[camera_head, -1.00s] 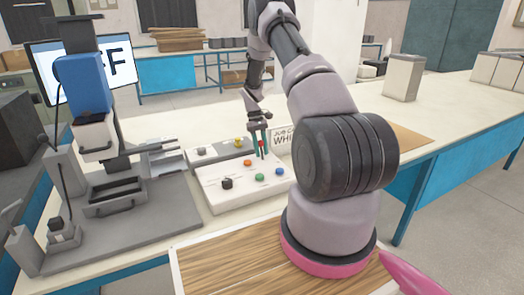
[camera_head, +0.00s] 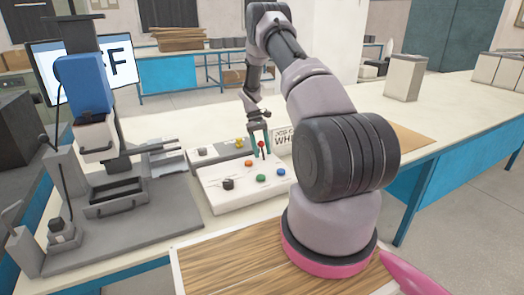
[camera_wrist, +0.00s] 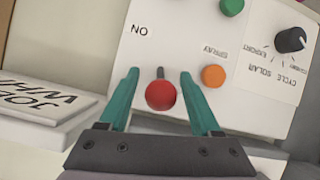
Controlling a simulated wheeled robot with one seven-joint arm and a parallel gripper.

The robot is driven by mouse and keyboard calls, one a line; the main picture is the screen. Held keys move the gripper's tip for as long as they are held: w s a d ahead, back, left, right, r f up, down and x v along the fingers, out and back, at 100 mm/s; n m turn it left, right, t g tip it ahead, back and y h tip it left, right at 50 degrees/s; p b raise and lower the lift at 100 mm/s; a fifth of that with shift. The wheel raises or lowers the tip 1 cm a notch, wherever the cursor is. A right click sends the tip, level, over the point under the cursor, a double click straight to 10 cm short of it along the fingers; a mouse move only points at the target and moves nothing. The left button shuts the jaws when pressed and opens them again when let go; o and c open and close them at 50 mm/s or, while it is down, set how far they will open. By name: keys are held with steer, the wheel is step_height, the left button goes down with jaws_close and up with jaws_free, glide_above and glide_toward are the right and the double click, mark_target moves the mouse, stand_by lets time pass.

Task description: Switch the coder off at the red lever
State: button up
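The red lever (camera_head: 262,145), a ball on a short dark stem, stands at the back of the white control box (camera_head: 218,200). In the wrist view the red ball (camera_wrist: 161,97) sits between the two teal fingers of my gripper (camera_wrist: 158,78), with a gap on each side. My gripper (camera_head: 261,143) is open around the lever. A printed "ON" (camera_wrist: 139,30) appears upside down near the stem. Any "OFF" mark by the lever is out of view. The coder (camera_head: 90,85), with a blue body, stands at the left. The screen (camera_head: 118,62) behind it shows "F", the rest partly hidden.
An orange button (camera_head: 249,163), green and blue buttons and a black knob (camera_head: 228,184) are on the box near the lever. A grey box (camera_head: 403,77) stands farther right on the bench.

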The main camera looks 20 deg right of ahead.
steer(key=v, duration=1)
steer(key=shift+w+r, duration=0.15)
steer(key=shift+r, duration=0.2)
